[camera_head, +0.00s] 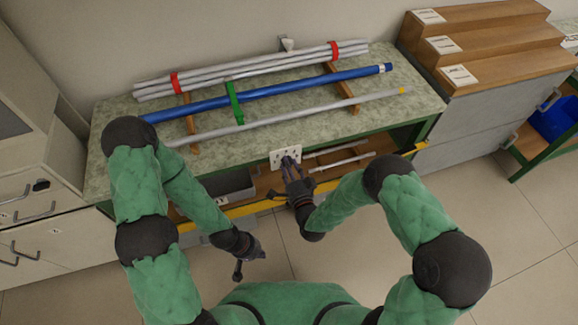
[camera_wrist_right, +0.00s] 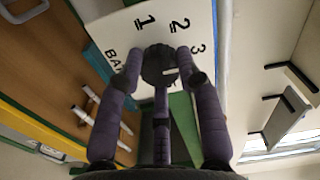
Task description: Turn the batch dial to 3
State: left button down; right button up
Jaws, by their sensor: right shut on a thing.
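The batch dial is a dark round knob (camera_wrist_right: 158,64) on a white plate (camera_wrist_right: 187,28) printed with 1, 2 and 3 and partly hidden lettering. A short white mark shows on the knob's right side; I cannot tell which number it lines up with. In the head view the plate (camera_head: 279,161) is at the table's front edge. My right gripper (camera_head: 289,162) is at the plate, its purple fingers closed around the knob, as in the right wrist view (camera_wrist_right: 160,78). My left gripper (camera_head: 249,264) hangs low in front of the table, empty, its fingers apart.
The green-topped table (camera_head: 115,180) bears grey rods (camera_head: 250,69), a blue rod (camera_head: 330,80) and a thin rod (camera_head: 300,111) on wooden supports. A shelf below holds a grey bin (camera_head: 229,187) and small rods (camera_head: 343,162). Wooden steps (camera_head: 480,38) stand right.

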jog(key=shift+d, duration=0.1)
jog(key=o, duration=1.2)
jog(key=shift+c, duration=0.2)
jog(key=v, duration=1.2)
